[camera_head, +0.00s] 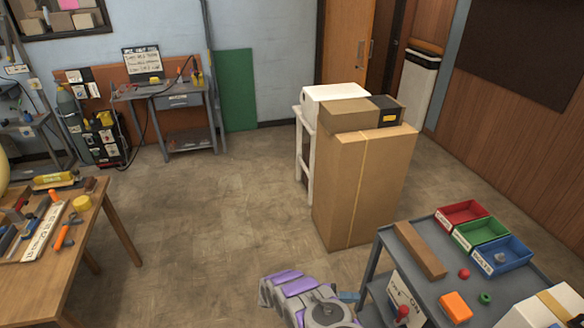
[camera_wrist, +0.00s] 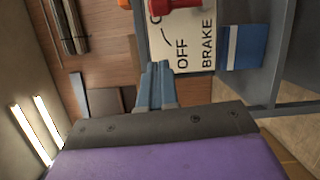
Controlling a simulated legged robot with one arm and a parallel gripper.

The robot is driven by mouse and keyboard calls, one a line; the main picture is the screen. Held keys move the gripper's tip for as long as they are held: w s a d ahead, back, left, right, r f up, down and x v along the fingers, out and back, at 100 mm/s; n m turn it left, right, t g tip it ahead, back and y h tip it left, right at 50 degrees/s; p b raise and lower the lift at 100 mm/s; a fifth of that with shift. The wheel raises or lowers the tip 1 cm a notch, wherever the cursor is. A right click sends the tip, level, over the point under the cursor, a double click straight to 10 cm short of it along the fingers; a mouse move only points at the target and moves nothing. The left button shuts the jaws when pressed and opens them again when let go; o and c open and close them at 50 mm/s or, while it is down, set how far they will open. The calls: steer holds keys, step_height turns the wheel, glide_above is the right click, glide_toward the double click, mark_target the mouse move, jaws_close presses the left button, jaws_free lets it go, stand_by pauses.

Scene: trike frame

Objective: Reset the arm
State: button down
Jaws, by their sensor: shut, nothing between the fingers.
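My arm, purple and grey, reaches in at the bottom centre of the head view. My gripper (camera_head: 348,297) points right, towards the side of the grey cart (camera_head: 378,256). In the wrist view its blue-grey fingers (camera_wrist: 156,82) are together with nothing between them. Beyond the fingertips is a white brake sign (camera_wrist: 184,48) with the words OFF and BRAKE, turned sideways. A red knob (camera_wrist: 175,4) sits at the sign's upper edge in that view. The red knob also shows beside the cart in the head view (camera_head: 402,312). I cannot tell the exact gap between fingertips and sign.
Red (camera_head: 463,213), green (camera_head: 480,232) and blue (camera_head: 501,257) bins stand on the cart beside loose blocks. A tall cardboard box (camera_head: 360,185) stands behind it. A wooden table (camera_head: 88,240) with tools is at left. The floor between (camera_head: 205,225) is clear.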

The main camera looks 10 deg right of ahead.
step_height(320, 180, up, 23)
steer(key=s+m+g+y, duration=0.1)
steer(key=s+g+y, duration=0.15)
steer(key=y, duration=0.25)
steer(key=s+a+r+y, duration=0.4)
steer(key=s+r+y, duration=0.1)
steer(key=s+r, duration=0.7)
steer(key=s+a+r+n+t+y, duration=0.1)
steer(key=s+a+r+t+y, duration=0.1)
steer(key=s+a, duration=0.5)
steer(key=s+a+r+n+t+y, duration=0.2)
steer(key=s+a+r+t+y, duration=0.1)
steer(key=s, duration=0.9)
steer(key=a+r+y, duration=0.1)
steer(key=a+y, duration=0.1)
steer(key=a, duration=0.1)
steer(key=shift+a+r+y, duration=0.3)
steer(key=shift+a+r, duration=0.1)
